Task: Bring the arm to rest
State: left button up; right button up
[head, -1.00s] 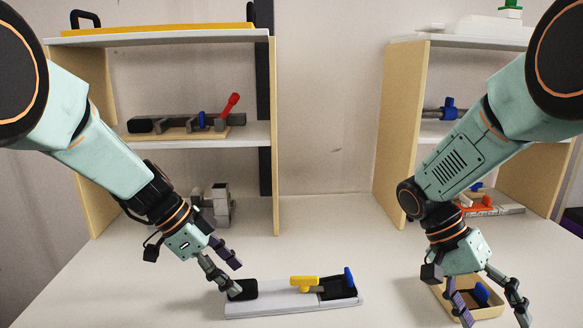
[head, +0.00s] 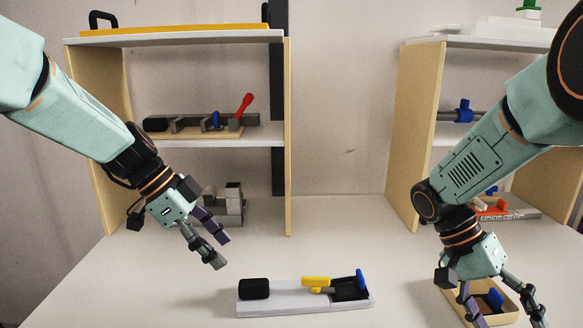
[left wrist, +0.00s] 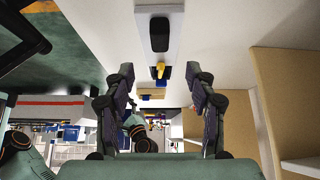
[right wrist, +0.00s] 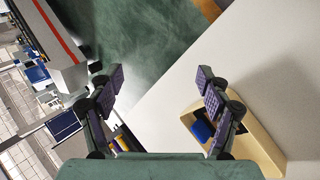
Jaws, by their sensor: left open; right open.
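My left gripper (head: 220,250) is open and empty, in the air to the upper left of a grey board fixture on the table. In the left wrist view its fingers (left wrist: 160,100) stand wide apart with nothing between them. My right gripper (head: 505,312) is open in the head view, over a small tan tray (head: 453,299) at the lower right. In the right wrist view its fingers (right wrist: 165,90) are apart, and the tray (right wrist: 262,150) with a blue piece (right wrist: 203,131) shows behind the right finger.
The grey fixture (head: 290,308) carries a black block (head: 254,289), a yellow piece (head: 316,281) and a blue lever (head: 361,280). A left shelf (head: 200,141) and a right shelf (head: 413,140) hold devices. A grey block (head: 234,205) stands under the left shelf.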

aim_at(254, 282)
pick_arm(q)
jog(key=x, duration=1.1)
jog(key=shift+d+f, duration=0.25)
pick_arm(e)
jog(key=shift+w+a+r+m+y, duration=0.15)
jog(key=shift+w+a+m+y, duration=0.35)
jog(key=shift+w+a, duration=0.55)
pick_arm(q)
jog(key=shift+a, duration=0.1)
pick_arm(e)
jog(key=shift+w+a+r+t+y, duration=0.2)
jog(key=shift+a+t+y, duration=0.1)
jog(key=shift+a, duration=0.3)
jog(key=shift+d+f, duration=0.1)
